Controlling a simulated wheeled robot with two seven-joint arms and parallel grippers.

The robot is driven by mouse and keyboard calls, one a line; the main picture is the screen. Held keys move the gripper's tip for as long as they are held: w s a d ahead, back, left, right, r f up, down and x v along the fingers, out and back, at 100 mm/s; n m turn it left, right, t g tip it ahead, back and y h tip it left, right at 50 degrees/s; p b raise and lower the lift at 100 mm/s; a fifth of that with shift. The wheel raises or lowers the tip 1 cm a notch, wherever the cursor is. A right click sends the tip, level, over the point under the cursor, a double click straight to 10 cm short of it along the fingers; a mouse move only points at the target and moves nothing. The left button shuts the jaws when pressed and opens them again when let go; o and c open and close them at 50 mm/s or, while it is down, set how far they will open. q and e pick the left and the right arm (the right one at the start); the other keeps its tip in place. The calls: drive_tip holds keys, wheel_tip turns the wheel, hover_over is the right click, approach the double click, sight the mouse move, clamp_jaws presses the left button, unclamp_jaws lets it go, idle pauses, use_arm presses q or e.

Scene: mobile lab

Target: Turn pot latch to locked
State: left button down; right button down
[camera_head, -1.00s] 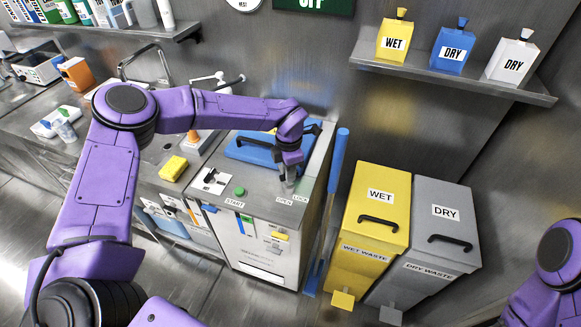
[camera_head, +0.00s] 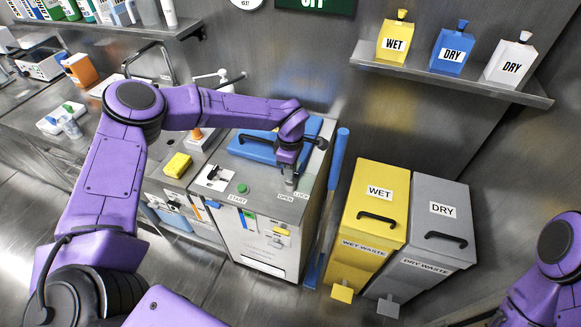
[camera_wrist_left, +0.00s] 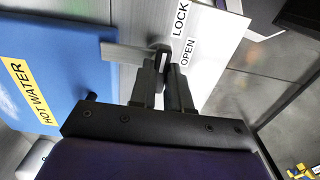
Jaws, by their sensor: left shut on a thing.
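The steel pot unit (camera_head: 262,205) has a blue lid (camera_head: 262,150), marked "HOT WATER" in the left wrist view (camera_wrist_left: 50,85). Its labels OPEN (camera_head: 285,196) and LOCK (camera_head: 302,195) are side by side at the right front of the top; the wrist view shows OPEN (camera_wrist_left: 188,52) and LOCK (camera_wrist_left: 181,20) too. My left gripper (camera_head: 290,184) is over the top, just behind these labels. In the wrist view its fingers (camera_wrist_left: 167,66) are shut on the grey latch (camera_wrist_left: 160,50), beside the labels. My right gripper is out of view.
A green START button (camera_head: 242,188) is on the pot unit's top. A yellow sponge-like block (camera_head: 177,165) lies on the counter to the left. A blue upright bar (camera_head: 337,160) and the yellow WET bin (camera_head: 365,225) and grey DRY bin (camera_head: 430,245) stand to the right.

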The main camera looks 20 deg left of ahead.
use_arm(q)
drive_tip(key=shift+w+r, duration=0.1)
drive_tip(key=shift+r, duration=0.05)
idle(0.3)
drive_tip(key=c, duration=1.1)
unclamp_jaws()
drive_tip(key=shift+r, duration=0.3)
wheel_tip(320, 180, up, 10)
drive_tip(key=b, duration=0.2)
drive_tip(key=shift+f+b, duration=0.1)
drive_tip(key=shift+b, duration=0.2)
